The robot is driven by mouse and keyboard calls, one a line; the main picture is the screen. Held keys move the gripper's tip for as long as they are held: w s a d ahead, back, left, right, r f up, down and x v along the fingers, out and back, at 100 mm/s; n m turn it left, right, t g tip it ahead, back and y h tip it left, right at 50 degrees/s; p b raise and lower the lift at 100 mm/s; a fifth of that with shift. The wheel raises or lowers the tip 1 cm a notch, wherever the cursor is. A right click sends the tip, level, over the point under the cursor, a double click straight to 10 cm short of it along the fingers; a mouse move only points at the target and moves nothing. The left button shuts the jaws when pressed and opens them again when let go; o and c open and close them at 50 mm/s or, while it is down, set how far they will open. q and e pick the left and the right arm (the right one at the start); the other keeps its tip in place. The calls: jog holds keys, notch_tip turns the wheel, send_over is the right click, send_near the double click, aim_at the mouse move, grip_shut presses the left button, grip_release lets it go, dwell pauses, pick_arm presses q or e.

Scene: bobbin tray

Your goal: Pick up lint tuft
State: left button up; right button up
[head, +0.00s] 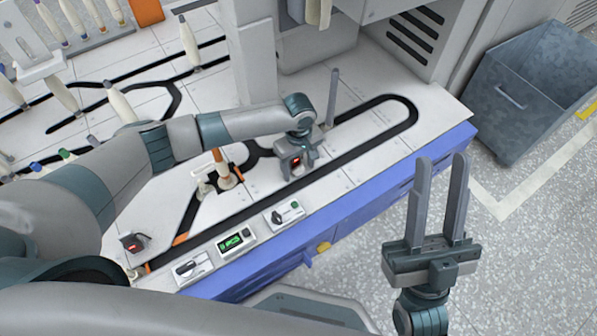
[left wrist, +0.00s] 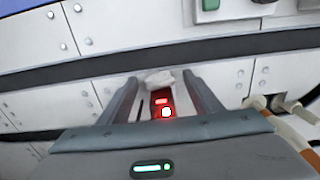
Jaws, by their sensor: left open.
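A small whitish lint tuft (left wrist: 159,79) shows in the left wrist view between the ends of my left gripper's fingers (left wrist: 160,88). Below it in that view is a small dark red part (left wrist: 163,104) with bright red light. My left gripper (head: 297,170) is open and points down over the white deck beside the dark track. I cannot tell whether the fingers touch the tuft. In the head view the gripper mostly hides that spot. My right gripper (head: 442,160) is open and empty, over the floor right of the machine.
Orange-and-white bobbins (head: 222,172) stand on the deck just left of my left gripper. A control panel (head: 235,240) lies along the front blue edge (head: 345,220). Several bobbins stand at the back left. A grey bin (head: 520,90) stands on the floor at the right.

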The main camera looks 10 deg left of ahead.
dwell(0.4)
pick_arm(q)
jog(key=c, duration=1.3)
